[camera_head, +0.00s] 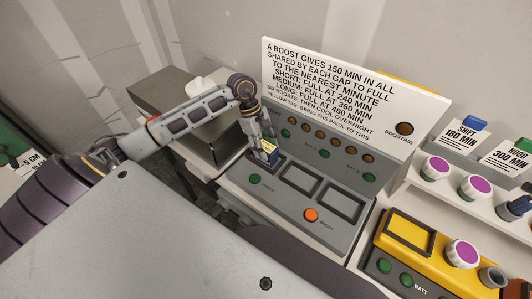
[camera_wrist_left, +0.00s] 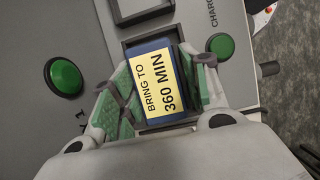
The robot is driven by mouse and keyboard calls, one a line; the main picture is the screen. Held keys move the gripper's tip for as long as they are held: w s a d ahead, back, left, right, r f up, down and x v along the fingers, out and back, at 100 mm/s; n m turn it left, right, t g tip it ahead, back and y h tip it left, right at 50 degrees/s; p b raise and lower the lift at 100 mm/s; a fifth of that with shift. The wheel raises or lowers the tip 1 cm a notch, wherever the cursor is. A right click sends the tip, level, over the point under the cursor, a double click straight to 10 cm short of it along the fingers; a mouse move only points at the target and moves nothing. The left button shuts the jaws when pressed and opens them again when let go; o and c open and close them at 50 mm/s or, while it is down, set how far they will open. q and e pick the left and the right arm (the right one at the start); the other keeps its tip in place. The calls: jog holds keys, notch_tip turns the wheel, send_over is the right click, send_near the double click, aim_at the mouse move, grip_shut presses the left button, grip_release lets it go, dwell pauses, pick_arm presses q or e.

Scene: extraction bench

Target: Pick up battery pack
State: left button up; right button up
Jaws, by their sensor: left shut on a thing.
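The battery pack (camera_head: 269,147) is dark blue with a yellow label. In the left wrist view the battery pack (camera_wrist_left: 167,84) reads "BRING TO 360 MIN". My left gripper (camera_head: 266,154) is shut on it, at the leftmost bay of the grey charging station (camera_head: 240,178). In the left wrist view its green-padded fingers (camera_wrist_left: 163,98) press on both sides of the pack. The pack is at the dark-framed bay; I cannot tell whether it is seated or just above it. My right gripper is not in view.
Two other bays (camera_head: 301,178) (camera_head: 340,203) stand empty beside the pack. An orange button (camera_head: 311,215) and green buttons (camera_head: 255,179) sit on the front. A white instruction board (camera_head: 350,85) rises behind. A yellow device (camera_head: 430,250) and purple-topped knobs (camera_head: 436,165) stand at right.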

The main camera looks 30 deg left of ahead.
aim_at(266, 147)
pick_arm(q)
jog(key=shift+r, duration=0.1)
jog(key=shift+w+r, duration=0.1)
jog(key=shift+r, duration=0.65)
notch_tip(266, 147, up, 6)
jog(key=shift+f+b, duration=0.1)
jog(key=shift+b, duration=0.6)
jog(key=shift+r, duration=1.3)
